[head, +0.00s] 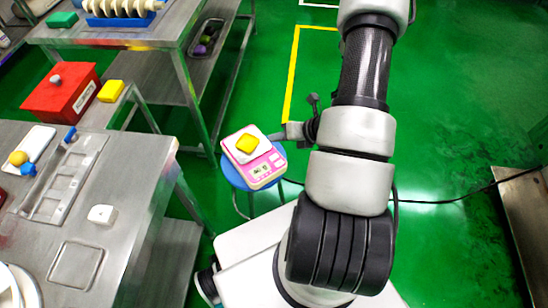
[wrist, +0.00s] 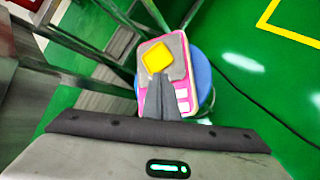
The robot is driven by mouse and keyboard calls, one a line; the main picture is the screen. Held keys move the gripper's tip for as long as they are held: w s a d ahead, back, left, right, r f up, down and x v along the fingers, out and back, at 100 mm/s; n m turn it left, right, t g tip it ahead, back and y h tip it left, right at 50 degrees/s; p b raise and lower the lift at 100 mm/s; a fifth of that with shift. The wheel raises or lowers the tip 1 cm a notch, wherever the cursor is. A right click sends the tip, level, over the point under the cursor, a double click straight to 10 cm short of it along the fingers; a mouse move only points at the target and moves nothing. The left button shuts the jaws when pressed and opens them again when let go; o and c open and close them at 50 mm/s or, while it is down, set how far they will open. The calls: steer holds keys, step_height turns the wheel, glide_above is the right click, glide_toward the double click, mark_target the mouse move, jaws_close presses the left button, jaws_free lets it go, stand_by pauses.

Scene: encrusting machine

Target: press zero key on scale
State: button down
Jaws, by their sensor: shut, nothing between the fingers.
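A pink scale (head: 263,181) with a pale weighing plate sits on a round blue stool (head: 234,176). A yellow block (head: 247,143) lies on the plate. The scale's front shows a small display (head: 262,170) and pale keys (head: 276,160); I cannot read which key is zero. My gripper (head: 271,137) is shut and empty, at the scale's right side in the head view. In the wrist view its closed fingers (wrist: 161,80) overlap the scale (wrist: 142,99) below the yellow block (wrist: 157,58) and hide part of the panel. Pale keys (wrist: 181,94) show right of the fingers. I cannot tell whether the fingertips touch.
A steel table (head: 128,232) stands left of the stool, with a white piece (head: 101,214) on it. A red box (head: 60,95) and a yellow block (head: 111,91) are farther back.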

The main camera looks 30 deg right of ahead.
step_height(320, 180, down, 8)
steer(key=b, duration=0.5)
steer(key=shift+r, duration=0.25)
steer(key=shift+f+b, duration=0.1)
steer(key=shift+b, duration=0.2)
stand_by(1.2)
steer(key=shift+f+b, duration=0.3)
steer(key=shift+f+b, duration=0.35)
stand_by(0.6)
steer(key=shift+r, duration=0.15)
steer(key=shift+r+p, duration=0.55)
steer(key=shift+r, duration=0.05)
steer(key=shift+r, duration=0.15)
step_height(320, 180, up, 5)
steer(key=p, duration=0.3)
steer(key=shift+p, duration=0.35)
